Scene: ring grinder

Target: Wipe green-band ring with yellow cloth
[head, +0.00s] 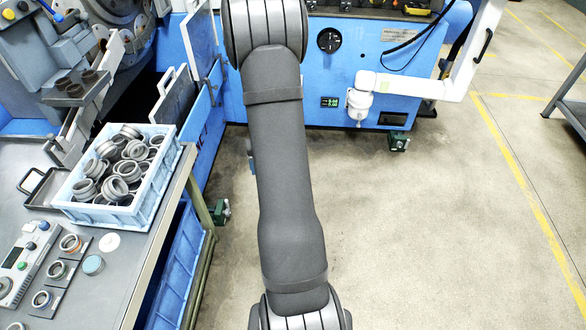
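Three single rings lie on small dark plates on the grey bench at the lower left. The far one (70,243) has an orange band and the near one (41,299) looks bluish. The middle ring (57,270) may be the green-band ring, but its band is too small to tell. No yellow cloth shows in this view. My arm crosses the middle of the picture, and my gripper is out of view.
A blue crate (150,203) full of grey rings stands on the bench (100,290). A control panel (18,262) and a small teal round thing (93,265) are near the plates. The blue grinder (230,105) stands behind.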

